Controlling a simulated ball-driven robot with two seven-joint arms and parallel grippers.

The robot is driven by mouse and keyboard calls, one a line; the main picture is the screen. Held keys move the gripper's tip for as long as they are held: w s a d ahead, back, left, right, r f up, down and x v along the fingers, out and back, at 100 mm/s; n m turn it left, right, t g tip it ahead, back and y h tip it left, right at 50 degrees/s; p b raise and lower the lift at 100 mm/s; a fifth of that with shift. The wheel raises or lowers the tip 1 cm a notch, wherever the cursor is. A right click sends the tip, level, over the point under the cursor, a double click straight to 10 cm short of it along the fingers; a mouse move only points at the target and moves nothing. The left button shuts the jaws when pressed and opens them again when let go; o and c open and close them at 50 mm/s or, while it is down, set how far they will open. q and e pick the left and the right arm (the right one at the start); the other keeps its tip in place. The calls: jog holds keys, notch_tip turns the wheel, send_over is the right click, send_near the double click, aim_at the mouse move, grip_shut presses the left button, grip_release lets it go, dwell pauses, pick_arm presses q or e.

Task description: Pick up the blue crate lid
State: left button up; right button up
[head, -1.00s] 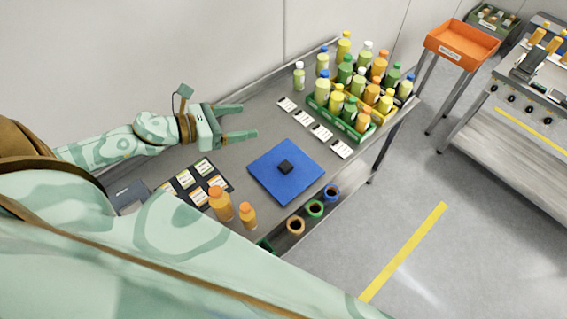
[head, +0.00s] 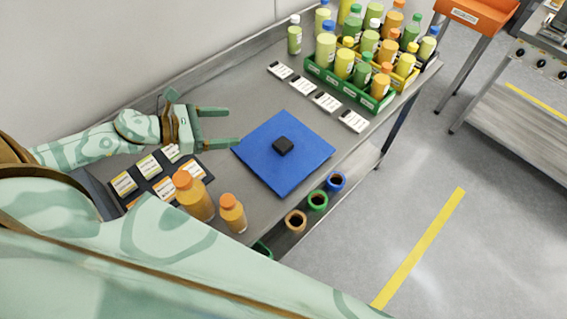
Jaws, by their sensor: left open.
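The blue crate lid (head: 295,168) lies flat on the grey metal table, with a small black block-like knob (head: 283,145) at its middle. My left gripper (head: 232,127) is open and empty, to the left of the lid. Its fingers point right, and the nearer fingertip shows close to the lid's left corner. I cannot tell its exact height above the table. My right gripper is not in view; a large pale green arm part fills the lower left.
Two orange bottles (head: 195,196) stand near the front edge, by a dark board of label cards (head: 157,174). White cards (head: 327,101) lie behind the lid. A green crate (head: 345,85) with several bottles stands at the back right.

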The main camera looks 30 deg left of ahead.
pick_arm(q)
notch_tip(320, 180, down, 9)
jog(key=b, duration=0.5)
send_near(282, 143)
jog(key=x, duration=0.4)
jog(key=shift+w+d+f, duration=0.15)
jog(key=shift+d, duration=0.2)
jog(key=x, duration=0.5)
jog(key=shift+w+d+f, duration=0.15)
jog(key=shift+w, duration=0.15)
jog(key=c, duration=1.1)
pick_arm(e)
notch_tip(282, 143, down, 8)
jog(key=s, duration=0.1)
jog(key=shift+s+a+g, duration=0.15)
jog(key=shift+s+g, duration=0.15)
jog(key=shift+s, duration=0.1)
